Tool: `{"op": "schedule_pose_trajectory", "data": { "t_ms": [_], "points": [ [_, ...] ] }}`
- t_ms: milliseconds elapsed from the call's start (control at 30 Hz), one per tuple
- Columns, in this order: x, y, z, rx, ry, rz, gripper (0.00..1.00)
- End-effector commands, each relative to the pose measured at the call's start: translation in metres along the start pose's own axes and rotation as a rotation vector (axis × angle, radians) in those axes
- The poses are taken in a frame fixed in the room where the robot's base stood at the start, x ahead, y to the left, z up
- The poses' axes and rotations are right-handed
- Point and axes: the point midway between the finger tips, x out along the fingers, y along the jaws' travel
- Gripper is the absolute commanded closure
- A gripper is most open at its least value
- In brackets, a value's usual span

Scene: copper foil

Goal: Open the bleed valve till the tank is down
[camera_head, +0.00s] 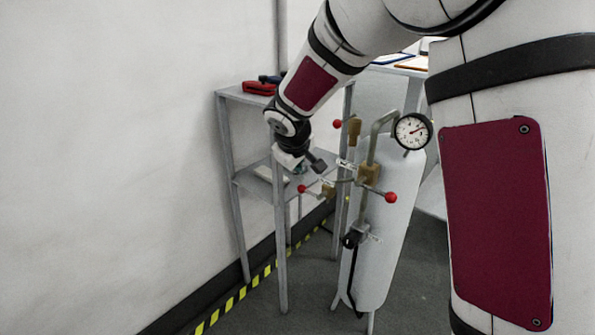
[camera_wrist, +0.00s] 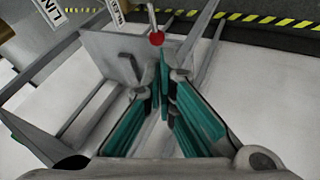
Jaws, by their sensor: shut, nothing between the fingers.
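A white upright tank (camera_head: 395,235) stands right of centre, with pipes and brass valves at its upper front. A round gauge (camera_head: 412,131) sits at its top right; its needle reading is too small to make out. Red ball-ended levers show at the upper left (camera_head: 337,124), lower left (camera_head: 302,188) and right (camera_head: 391,197). I cannot tell which is the bleed valve. My gripper (camera_head: 319,165) is left of the piping, above the lower-left knob. In the wrist view my gripper (camera_wrist: 164,62) has its teal fingers shut and empty, and a red knob (camera_wrist: 157,39) appears just beyond the tips.
A grey shelf stand (camera_head: 241,187) is behind my gripper, with a red object (camera_head: 259,88) on top. A white wall fills the left. Yellow-black striped tape (camera_head: 256,280) runs along the floor edge. A label (camera_wrist: 50,12) shows partly in the wrist view.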

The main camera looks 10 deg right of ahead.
Motion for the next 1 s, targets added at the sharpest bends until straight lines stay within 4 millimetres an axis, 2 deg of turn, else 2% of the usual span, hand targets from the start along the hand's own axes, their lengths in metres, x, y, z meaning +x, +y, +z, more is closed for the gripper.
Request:
{"op": "schedule_pose_trajectory", "data": {
  "t_ms": [33,200,500,700,1000],
  "points": [
    [0.014,-0.001,0.002,0.000,-0.003,-0.001,1.00],
    [0.048,-0.001,0.002,0.001,-0.003,0.000,1.00],
    [0.093,0.000,0.001,0.002,-0.002,0.000,1.00],
    [0.104,0.000,0.001,0.002,-0.001,0.001,1.00],
    [0.104,0.001,0.000,0.001,0.000,0.001,1.00]
  ]
}}
